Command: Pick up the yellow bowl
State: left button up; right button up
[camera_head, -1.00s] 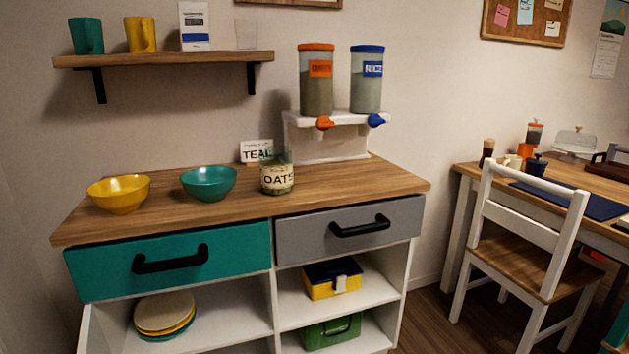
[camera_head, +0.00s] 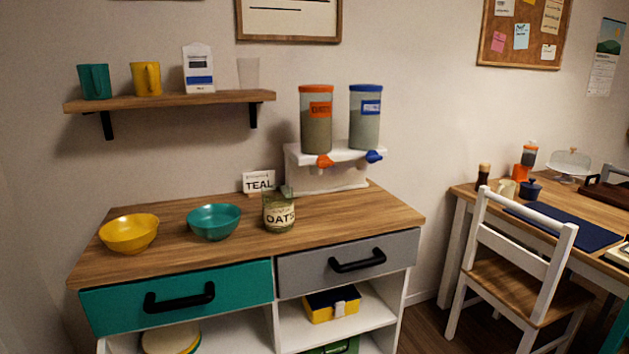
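The yellow bowl (camera_head: 130,234) stands upright at the left end of the wooden cabinet top (camera_head: 330,222). It looks empty. A teal bowl (camera_head: 214,222) stands to its right with a gap between them. Neither of my grippers shows in the head view, so their state is hidden.
A wall shelf (camera_head: 170,101) with cups hangs above. A white chair (camera_head: 515,270) is at right. The cabinet top's front strip is clear.

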aim_at(130, 235)
jog(key=k+j+u, duration=0.1)
jog(key=j, duration=0.95)
jog(key=k+j, duration=0.1)
jog(key=j, duration=0.9)
jog(key=i+l+u, duration=0.15)
jog(key=l, duration=0.45)
jog(key=i+l+u, duration=0.2)
jog(key=l, duration=0.45)
jog(key=l+u, duration=0.15)
jog(key=l, duration=0.5)
